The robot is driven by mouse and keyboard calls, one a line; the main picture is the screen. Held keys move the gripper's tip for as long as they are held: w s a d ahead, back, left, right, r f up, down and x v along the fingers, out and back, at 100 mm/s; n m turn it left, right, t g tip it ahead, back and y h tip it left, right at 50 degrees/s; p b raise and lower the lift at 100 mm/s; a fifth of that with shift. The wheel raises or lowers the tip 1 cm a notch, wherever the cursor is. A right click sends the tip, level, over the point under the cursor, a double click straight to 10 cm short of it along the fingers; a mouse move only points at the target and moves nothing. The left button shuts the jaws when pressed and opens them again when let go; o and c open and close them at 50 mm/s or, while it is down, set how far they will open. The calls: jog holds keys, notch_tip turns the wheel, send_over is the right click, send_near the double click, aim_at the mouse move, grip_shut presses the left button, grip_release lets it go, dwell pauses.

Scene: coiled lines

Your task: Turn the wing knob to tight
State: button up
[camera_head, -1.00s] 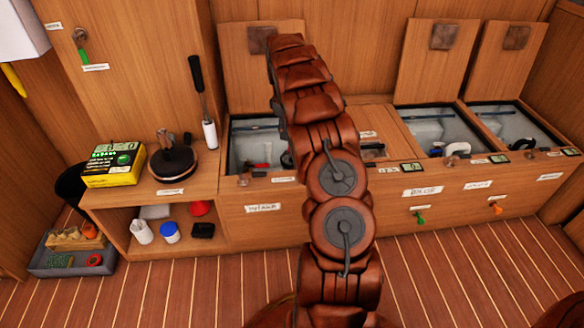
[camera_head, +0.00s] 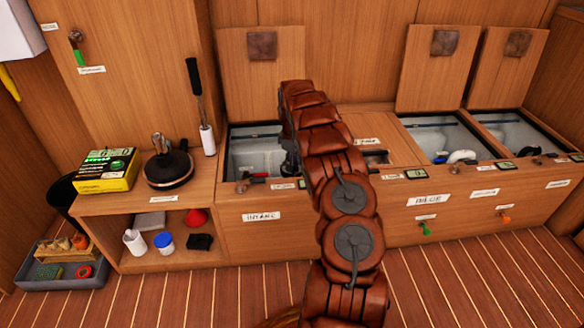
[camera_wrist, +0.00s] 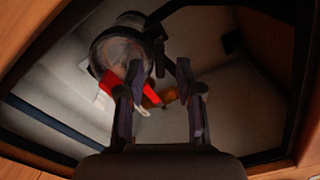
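In the wrist view, a round, clear-topped fitting with a dark rim (camera_wrist: 122,52) sits inside the open bin. A dark bar-like part (camera_wrist: 162,52) is at its right side; I cannot tell whether this is the wing knob. A red lever (camera_wrist: 113,86) is below the fitting, partly behind the left finger. My gripper (camera_wrist: 160,98) is open, its two dark fingers apart with nothing clearly held between them. In the head view, my arm reaches into the INTAKE bin (camera_head: 228,165) and hides part of it.
Raised lids (camera_head: 276,75) stand behind the open bins. Two more open bins (camera_head: 425,124) lie to the right. A low shelf at the left bears a yellow box (camera_head: 105,172) and a round dark object (camera_head: 168,170). The bin walls (camera_wrist: 60,85) surround my gripper.

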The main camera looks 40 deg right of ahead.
jog(key=shift+f, duration=0.45)
grip_shut()
jog(key=shift+r, duration=0.1)
